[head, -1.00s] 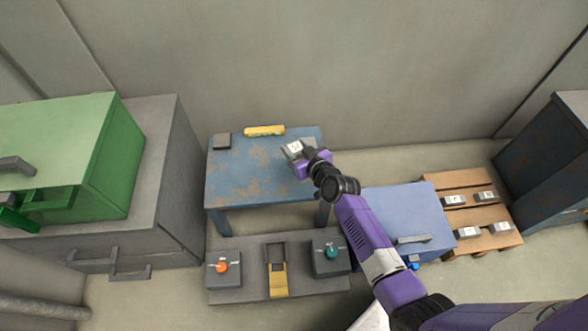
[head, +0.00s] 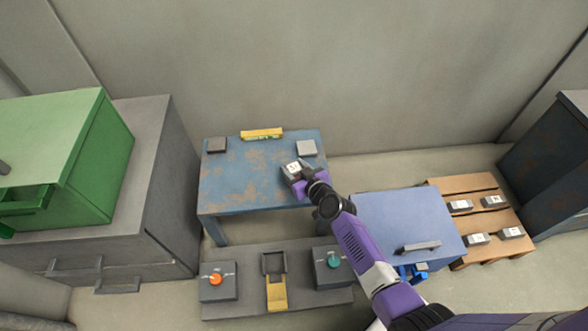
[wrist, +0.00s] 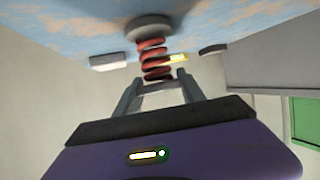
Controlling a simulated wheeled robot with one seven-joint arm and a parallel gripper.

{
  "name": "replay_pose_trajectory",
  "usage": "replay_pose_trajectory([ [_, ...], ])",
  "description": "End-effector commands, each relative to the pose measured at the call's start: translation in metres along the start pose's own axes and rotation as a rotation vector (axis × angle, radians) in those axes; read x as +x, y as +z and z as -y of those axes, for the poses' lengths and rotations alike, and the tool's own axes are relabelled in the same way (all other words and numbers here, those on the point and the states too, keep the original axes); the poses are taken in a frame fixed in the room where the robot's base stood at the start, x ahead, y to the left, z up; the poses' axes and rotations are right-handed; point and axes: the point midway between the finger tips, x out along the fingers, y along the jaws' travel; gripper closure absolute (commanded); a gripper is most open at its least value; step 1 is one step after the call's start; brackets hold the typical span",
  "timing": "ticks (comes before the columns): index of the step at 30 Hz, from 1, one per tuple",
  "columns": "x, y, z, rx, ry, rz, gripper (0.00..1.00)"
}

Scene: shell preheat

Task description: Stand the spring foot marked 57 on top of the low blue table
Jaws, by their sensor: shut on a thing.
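The low blue table (head: 235,185), with worn brown patches, stands at the back centre. My gripper (head: 295,174) is over its right part, shut on the spring foot (head: 292,165). The foot's grey top bears a white label, too small for me to read surely. In the wrist view the spring foot (wrist: 152,58) shows a red coil and a round grey disc, between the fingers of my gripper (wrist: 160,86). The disc is close to the table top (wrist: 75,28), with shadow around it; I cannot tell whether they touch.
A blue cabinet (head: 405,215) and wooden pallet (head: 460,190) with labelled blocks are right.

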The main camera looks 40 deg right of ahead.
Motion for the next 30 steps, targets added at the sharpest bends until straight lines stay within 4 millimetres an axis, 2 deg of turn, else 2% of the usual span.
replay_pose_trajectory([
  [6, 0.002, 0.003, 0.0, -0.001, 0.0, -0.002, 1.0],
  [7, 0.001, 0.003, 0.0, -0.001, 0.0, 0.0, 0.47],
  [9, 0.001, 0.003, 0.0, 0.0, -0.001, 0.0, 0.33],
  [10, 0.001, 0.003, 0.0, 0.0, -0.001, 0.001, 0.31],
  [23, -0.003, -0.002, 0.0, 0.0, 0.0, 0.001, 0.31],
  [30, -0.048, -0.001, 0.001, 0.0, -0.001, 0.002, 0.31],
])
